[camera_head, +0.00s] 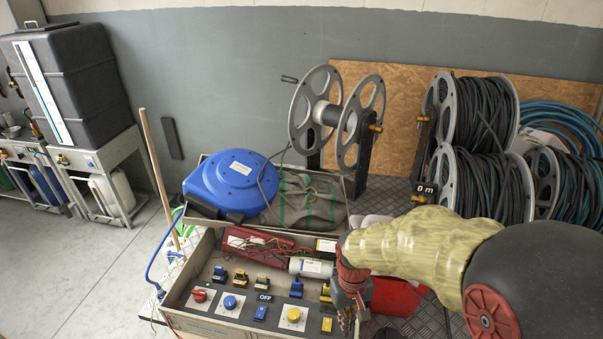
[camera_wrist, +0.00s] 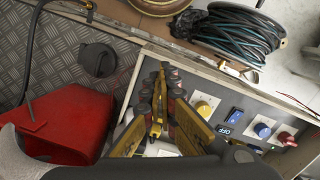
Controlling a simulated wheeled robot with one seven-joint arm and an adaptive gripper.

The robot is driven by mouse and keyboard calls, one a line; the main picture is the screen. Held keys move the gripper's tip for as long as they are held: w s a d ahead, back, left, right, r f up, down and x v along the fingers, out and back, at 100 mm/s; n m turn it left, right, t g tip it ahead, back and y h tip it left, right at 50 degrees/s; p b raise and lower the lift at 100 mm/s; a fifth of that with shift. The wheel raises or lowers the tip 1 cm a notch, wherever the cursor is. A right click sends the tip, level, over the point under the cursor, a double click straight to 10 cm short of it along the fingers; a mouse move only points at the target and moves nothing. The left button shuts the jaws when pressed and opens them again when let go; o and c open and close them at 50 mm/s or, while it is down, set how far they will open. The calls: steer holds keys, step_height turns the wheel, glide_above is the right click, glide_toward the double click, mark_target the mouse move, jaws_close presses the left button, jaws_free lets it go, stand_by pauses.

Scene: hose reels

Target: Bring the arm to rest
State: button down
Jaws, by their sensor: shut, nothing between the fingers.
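My gripper (camera_head: 347,316) is at the lower right of the head view, at the end of my yellow-sleeved arm, pointing down by the right end of the control box (camera_head: 215,325). In the wrist view my gripper (camera_wrist: 163,85) shows yellow and dark fingers drawn together with nothing between them. It hangs over or beside the box's panel edge; I cannot tell the exact gap. The panel carries a red knob (camera_head: 199,295), a blue knob (camera_head: 230,302), a yellow knob (camera_head: 293,314) and a small display reading OFF (camera_head: 265,297).
An empty hose reel (camera_head: 315,100) stands behind the box, with full hose reels (camera_head: 482,115) to its right. A blue hose drum (camera_head: 230,182) lies at the back left. A red container (camera_wrist: 65,125) is close left of my gripper in the wrist view. Open floor (camera_head: 75,270) lies left.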

steer(key=s+d+r+m+t, duration=0.1)
steer(key=s+d+r+t, duration=0.1)
steer(key=s+r, duration=0.2)
steer(key=s+d+r+t, duration=0.2)
steer(key=s+d+r, duration=0.1)
steer(key=r, duration=0.8)
steer(key=s+d+r+m+t, duration=0.1)
steer(key=s+d+r+t, duration=0.1)
steer(key=s+r, duration=0.3)
step_height(320, 180, up, 3)
steer(key=shift+s+d+r+m+t, duration=0.15)
steer(key=shift+s+r+m+t, duration=0.05)
steer(key=shift+s+m+t, duration=0.1)
steer(key=shift+w, duration=0.1)
